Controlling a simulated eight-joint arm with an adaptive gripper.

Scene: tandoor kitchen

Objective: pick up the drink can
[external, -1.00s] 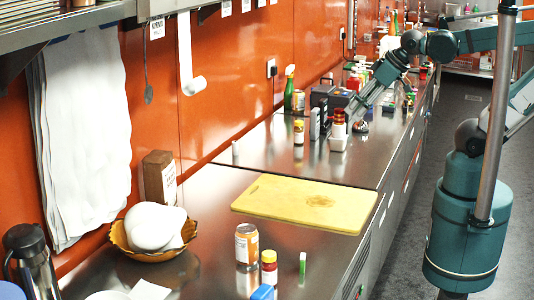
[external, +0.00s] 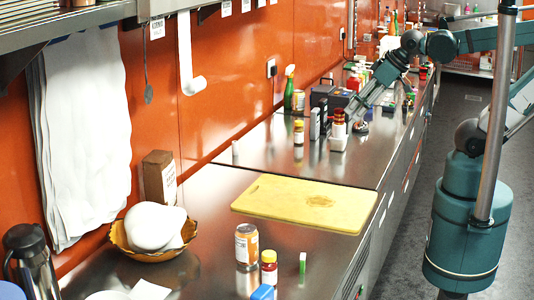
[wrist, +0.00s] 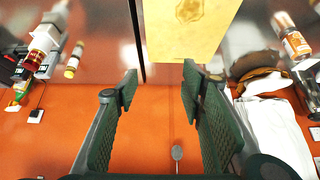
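The drink can (external: 246,247), orange and silver-white, stands upright on the near steel counter in the external view, in front of the yellow cutting board. What looks like the same can (wrist: 291,38) shows at the upper right of the wrist view. My gripper (wrist: 160,90) is open and empty, its two green fingers well apart, with the orange wall behind them. In the external view my gripper (external: 354,112) is over the farther counter, well away from the can; its fingertips are hard to make out there.
The yellow cutting board (external: 280,201) lies between my gripper and the can. Bottles and boxes crowd the farther counter near my gripper.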

